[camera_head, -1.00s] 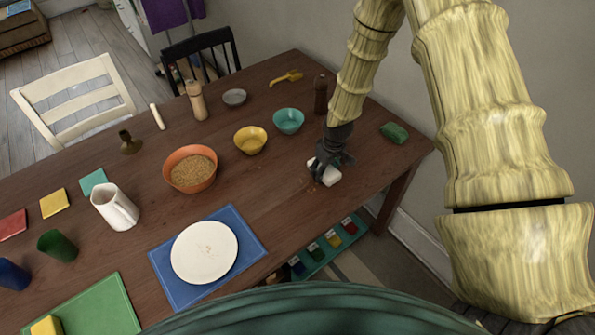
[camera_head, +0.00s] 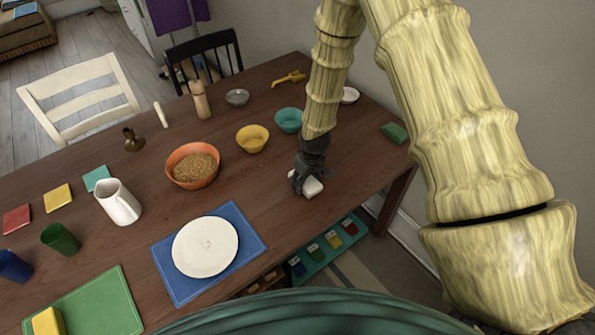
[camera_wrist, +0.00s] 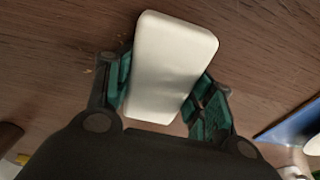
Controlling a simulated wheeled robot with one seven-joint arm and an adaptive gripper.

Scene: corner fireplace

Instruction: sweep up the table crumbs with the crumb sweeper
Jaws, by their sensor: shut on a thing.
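My gripper (camera_head: 309,178) is shut on a white rounded block, the crumb sweeper (camera_head: 313,187), low at the table's near right edge. In the wrist view the sweeper (camera_wrist: 170,62) sits between the green-padded fingers of my gripper (camera_wrist: 165,95). I cannot tell whether its underside touches the wood. A few small orange-brown crumbs (camera_wrist: 88,70) lie on the table to the left of the sweeper in the wrist view. The brown wooden table (camera_head: 262,195) bears it all. Crumbs near the gripper are too small to make out in the head view.
An orange bowl of crumbly food (camera_head: 192,166), a yellow bowl (camera_head: 252,138) and a teal bowl (camera_head: 288,120) stand behind. A green block (camera_head: 394,132) lies at the right end. Wood between gripper and mat is bare.

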